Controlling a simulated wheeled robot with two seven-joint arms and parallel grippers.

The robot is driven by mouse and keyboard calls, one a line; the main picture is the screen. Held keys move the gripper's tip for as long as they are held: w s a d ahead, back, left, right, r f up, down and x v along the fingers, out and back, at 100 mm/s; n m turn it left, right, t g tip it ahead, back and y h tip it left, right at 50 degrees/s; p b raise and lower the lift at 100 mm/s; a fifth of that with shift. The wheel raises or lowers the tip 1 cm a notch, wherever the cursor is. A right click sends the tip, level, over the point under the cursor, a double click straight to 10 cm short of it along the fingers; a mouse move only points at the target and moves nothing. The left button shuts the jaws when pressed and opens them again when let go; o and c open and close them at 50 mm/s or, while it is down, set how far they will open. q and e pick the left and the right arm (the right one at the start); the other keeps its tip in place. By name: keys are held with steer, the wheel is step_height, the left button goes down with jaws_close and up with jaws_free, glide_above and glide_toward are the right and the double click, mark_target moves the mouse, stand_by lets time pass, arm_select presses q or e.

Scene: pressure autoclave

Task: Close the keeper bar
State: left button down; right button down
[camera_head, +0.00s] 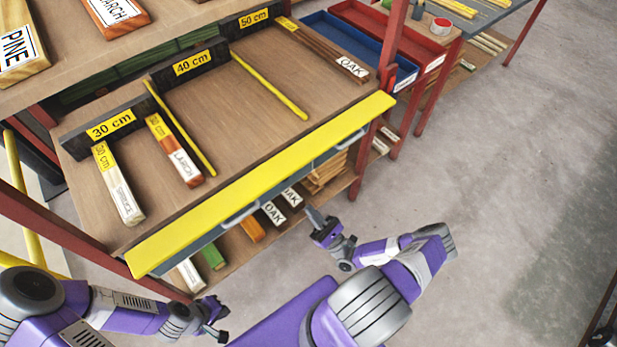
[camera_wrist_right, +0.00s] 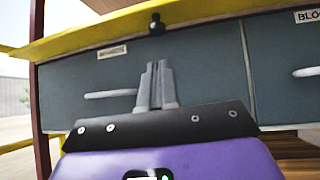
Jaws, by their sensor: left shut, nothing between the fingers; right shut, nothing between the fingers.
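A long flat yellow bar (camera_head: 270,185) runs along the whole front edge of the wooden shelf; I cannot tell for sure that it is the keeper bar. In the right wrist view the yellow edge (camera_wrist_right: 215,12) crosses the top, with a small black knob (camera_wrist_right: 156,24) below it. My right gripper (camera_head: 318,222) is in front of and below the yellow bar, apart from it. Its fingers (camera_wrist_right: 157,82) are shut and empty, pointing up toward the knob. My left gripper (camera_head: 218,322) is shut and empty, low in front of the shelf's left part.
Grey drawers (camera_wrist_right: 85,75) with pale handles sit under the yellow bar.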

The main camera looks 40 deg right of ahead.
steer(key=w+d+r+m+h, duration=0.1)
steer(key=w+r+h, duration=0.1)
steer(key=r, duration=0.3)
steer(key=w+d+r+m+t+h, duration=0.1)
steer(key=w+r+h, duration=0.2)
steer(key=w+r, duration=0.1)
steer(key=shift+d+r+m, duration=0.35)
steer(key=shift+r+m, duration=0.05)
steer(key=shift+r, duration=0.5)
steer(key=shift+y, duration=0.3)
